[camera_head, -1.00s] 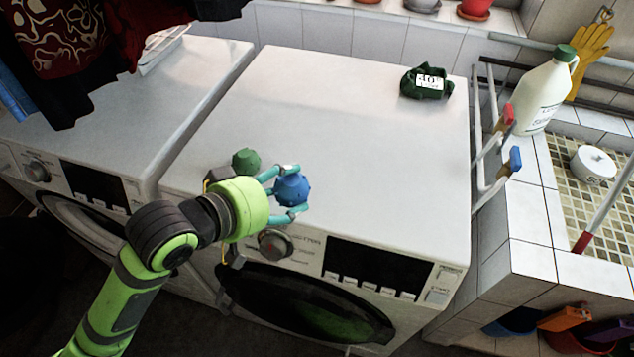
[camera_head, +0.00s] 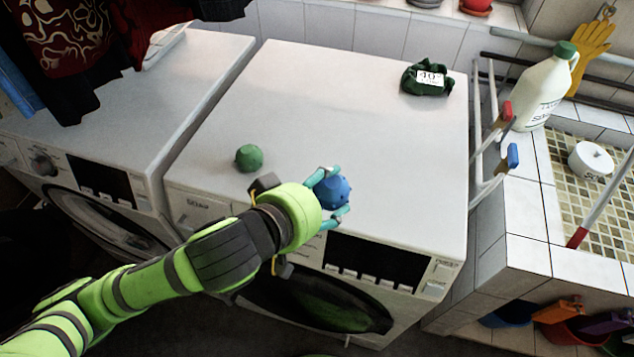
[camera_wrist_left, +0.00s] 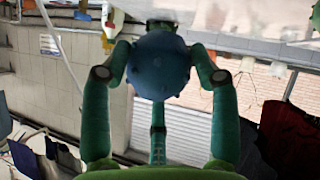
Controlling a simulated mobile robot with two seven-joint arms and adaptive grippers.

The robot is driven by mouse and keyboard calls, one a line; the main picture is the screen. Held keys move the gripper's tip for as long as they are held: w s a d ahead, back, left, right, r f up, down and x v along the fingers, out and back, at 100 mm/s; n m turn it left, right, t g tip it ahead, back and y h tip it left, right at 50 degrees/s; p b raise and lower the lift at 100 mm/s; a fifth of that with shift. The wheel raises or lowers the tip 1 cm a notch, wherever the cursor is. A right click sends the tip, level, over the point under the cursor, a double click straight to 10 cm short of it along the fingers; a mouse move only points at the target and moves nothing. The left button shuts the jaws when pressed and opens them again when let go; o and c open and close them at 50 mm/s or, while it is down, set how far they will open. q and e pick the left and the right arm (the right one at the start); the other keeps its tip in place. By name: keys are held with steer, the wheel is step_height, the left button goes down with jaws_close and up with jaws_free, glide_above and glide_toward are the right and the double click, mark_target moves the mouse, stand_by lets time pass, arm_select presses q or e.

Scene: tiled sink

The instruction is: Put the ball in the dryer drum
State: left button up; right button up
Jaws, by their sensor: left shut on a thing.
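A blue knobbly ball (camera_head: 333,191) is held between the teal fingers of my left gripper (camera_head: 330,197), above the front edge of the right machine's top. The ball also shows in the left wrist view (camera_wrist_left: 158,66), with fingers on both sides of it. A green ball (camera_head: 249,157) rests on the machine top, to the left of the gripper. The front-loading machine (camera_head: 350,110) below has a dark round door (camera_head: 315,303) that my arm partly covers. I cannot tell whether the door is open. My right gripper is not in view.
A dark green bundle with a white label (camera_head: 427,79) lies at the back right of the machine top. A second machine (camera_head: 190,85) stands at the left, with dark clothes hanging over it. A rack and a white bottle (camera_head: 542,92) stand at the right. The middle top is clear.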

mark_target(321, 186)
arm_select(q)
steer(key=shift+w+a+f+b, duration=0.15)
steer(key=shift+w+f+b, duration=0.5)
steer(key=shift+b, duration=1.15)
steer(key=shift+w+a+f+b, duration=0.1)
steer(key=shift+w+f+b, duration=0.55)
steer(key=shift+b, duration=1.1)
steer(key=w+f, duration=0.1)
steer(key=w, duration=0.1)
steer(key=w+a+f+p, duration=0.1)
steer(key=w, duration=0.2)
steer(key=w+f+p, duration=0.1)
steer(key=w+f, duration=0.1)
steer(key=w, duration=0.1)
steer(key=shift+w+a, duration=0.15)
steer(key=shift+w+f, duration=0.15)
steer(key=shift+w, duration=0.1)
step_height(321, 186, down, 3)
steer(key=shift+r+p, duration=0.2)
steer(key=shift+p, duration=0.7)
steer(key=shift+f, duration=0.55)
steer(key=shift+f, duration=0.1)
steer(key=o, duration=1.2)
steer(key=shift+c, duration=0.2)
